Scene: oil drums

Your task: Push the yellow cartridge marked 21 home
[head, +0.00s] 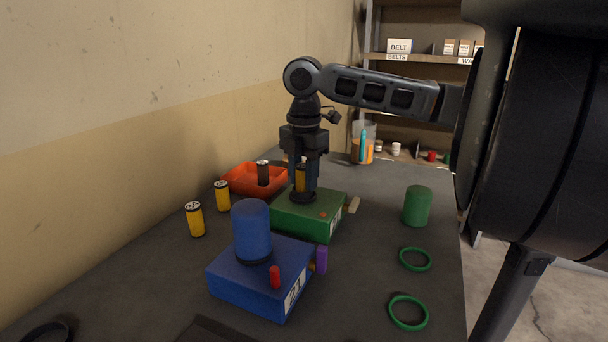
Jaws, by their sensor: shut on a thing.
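A yellow cartridge (300,179) stands upright at the dark round socket (303,197) on top of the green block (310,213). No number can be read on it. My gripper (304,175) points straight down and is shut on this cartridge, with its fingers partly covering it. How deep the cartridge sits in the socket cannot be told. A small red spot (323,214) shows on the block's top, and a pale tab (353,205) sticks out at its right side.
A blue block (240,287) with a blue canister (251,230) stands in front. Two yellow cartridges (195,219) (222,196) stand at left. Behind are an orange tray (240,182) and a dark cartridge (263,173). A green drum (417,206) and green rings (408,312) (415,259) lie right.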

